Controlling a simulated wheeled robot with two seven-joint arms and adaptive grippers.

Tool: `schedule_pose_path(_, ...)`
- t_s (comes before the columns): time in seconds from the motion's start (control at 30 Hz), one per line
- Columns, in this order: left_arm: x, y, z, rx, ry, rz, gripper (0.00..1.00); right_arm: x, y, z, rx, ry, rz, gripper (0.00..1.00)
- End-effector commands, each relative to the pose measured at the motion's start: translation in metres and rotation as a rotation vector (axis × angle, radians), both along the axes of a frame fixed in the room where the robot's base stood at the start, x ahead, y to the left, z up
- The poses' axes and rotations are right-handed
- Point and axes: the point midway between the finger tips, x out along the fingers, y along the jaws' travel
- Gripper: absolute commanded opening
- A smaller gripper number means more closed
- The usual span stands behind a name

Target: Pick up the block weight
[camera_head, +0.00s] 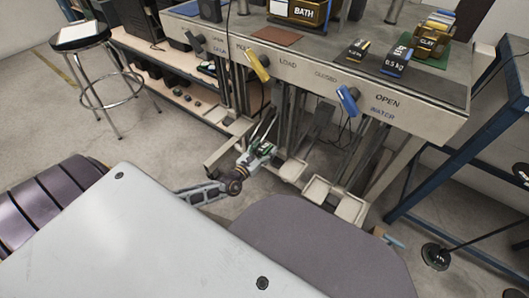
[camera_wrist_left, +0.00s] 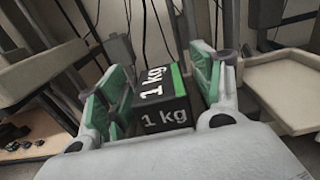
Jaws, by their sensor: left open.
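A black block weight (camera_wrist_left: 162,100) marked "1 kg" in white, with a green stripe along its right edge, shows in the left wrist view. My left gripper (camera_wrist_left: 160,80) is open, with its green-padded fingers on either side of the block. I cannot tell whether either pad touches it. The block's lower part is hidden behind the gripper body. In the head view my left gripper (camera_head: 262,150) is low in front of the bench, close to the pale trays; the block cannot be made out clearly there. My right gripper is not in view.
The bench (camera_head: 310,72) stands above, with a yellow lever (camera_head: 258,66) and a blue lever (camera_head: 347,101). A 0.5 kg block (camera_head: 397,62) and a CLAY container (camera_head: 432,42) are on top. Pale trays (camera_head: 350,207) sit beneath. A stool (camera_head: 82,38) stands left.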

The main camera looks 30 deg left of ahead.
Motion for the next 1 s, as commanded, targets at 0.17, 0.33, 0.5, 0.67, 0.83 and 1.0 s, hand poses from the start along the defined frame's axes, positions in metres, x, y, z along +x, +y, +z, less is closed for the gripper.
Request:
schedule_pose_path(0.17, 0.0001, 0.0002, 0.0003, 0.0, 0.0, 0.0, 0.66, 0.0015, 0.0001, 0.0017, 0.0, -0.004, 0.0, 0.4)
schedule_pose_path(0.33, 0.0, 0.0002, 0.0002, 0.0, 0.0, 0.0, 0.66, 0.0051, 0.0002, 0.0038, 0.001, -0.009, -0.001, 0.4)
schedule_pose_path(0.5, -0.0001, 0.0003, 0.0002, 0.0, 0.0, 0.0, 0.53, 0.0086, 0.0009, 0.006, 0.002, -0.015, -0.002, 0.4)
schedule_pose_path(0.67, -0.0002, 0.0003, 0.0002, 0.0, 0.0, 0.0, 0.33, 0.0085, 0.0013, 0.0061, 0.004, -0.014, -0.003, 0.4)
schedule_pose_path(0.83, -0.0002, 0.0003, 0.0001, 0.0, 0.0, 0.0, 0.11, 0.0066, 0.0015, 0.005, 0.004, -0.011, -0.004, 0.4)
schedule_pose_path(1.0, -0.0002, 0.0003, 0.0001, 0.0, 0.0, 0.0, 0.0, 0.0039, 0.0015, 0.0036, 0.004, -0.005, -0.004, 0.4)
